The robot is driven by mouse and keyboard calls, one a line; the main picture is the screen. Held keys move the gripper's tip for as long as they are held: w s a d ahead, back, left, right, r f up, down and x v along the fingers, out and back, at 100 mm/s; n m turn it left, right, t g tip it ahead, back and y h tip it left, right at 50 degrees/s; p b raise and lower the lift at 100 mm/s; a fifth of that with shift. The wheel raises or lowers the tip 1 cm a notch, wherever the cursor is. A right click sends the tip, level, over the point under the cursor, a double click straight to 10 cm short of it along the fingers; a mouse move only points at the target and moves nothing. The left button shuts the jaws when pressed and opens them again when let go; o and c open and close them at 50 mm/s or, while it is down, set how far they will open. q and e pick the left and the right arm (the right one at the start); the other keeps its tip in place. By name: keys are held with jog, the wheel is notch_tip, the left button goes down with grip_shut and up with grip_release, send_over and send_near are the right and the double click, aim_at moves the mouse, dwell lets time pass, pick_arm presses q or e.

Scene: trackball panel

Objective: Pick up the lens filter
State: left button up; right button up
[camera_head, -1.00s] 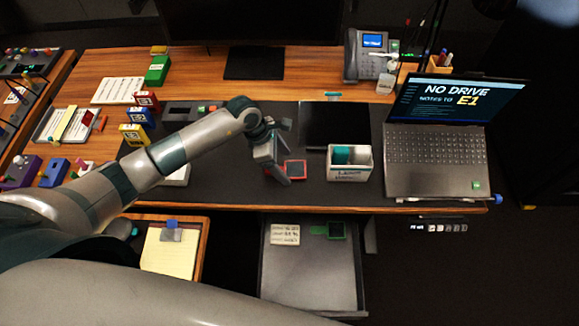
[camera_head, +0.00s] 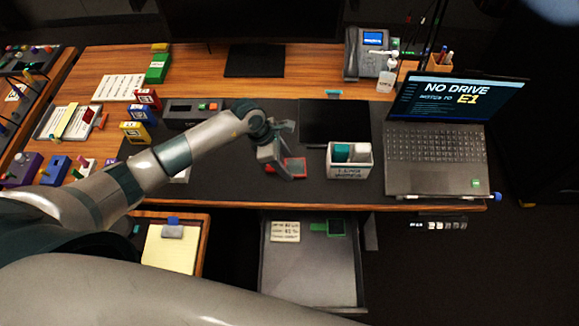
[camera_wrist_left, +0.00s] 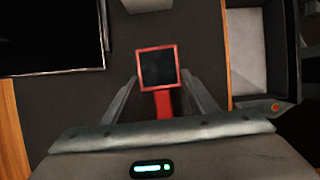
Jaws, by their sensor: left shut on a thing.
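The lens filter is a dark square pane in a red frame with a red handle. In the head view the lens filter (camera_head: 294,165) is at the dark desk mat, partly hidden by my left gripper (camera_head: 284,172). In the left wrist view the lens filter (camera_wrist_left: 157,68) lies between the fingertips of my left gripper (camera_wrist_left: 166,84), its red handle pointing back towards the palm. The left gripper is shut on it, fingers at either side of the frame. I cannot tell whether the filter is clear of the mat. My right gripper is not in view.
A white labelled box (camera_head: 349,172) stands right of the gripper, with a laptop (camera_head: 436,160) beyond it. A dark flat panel (camera_head: 335,122) lies behind. Below the desk edge, an open drawer (camera_head: 308,272) holds a green-framed square (camera_head: 336,228) and a note card (camera_head: 286,231).

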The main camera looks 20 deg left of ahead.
pick_arm(q)
notch_tip(320, 180, up, 10)
jog(key=b, duration=0.3)
dwell(0.5)
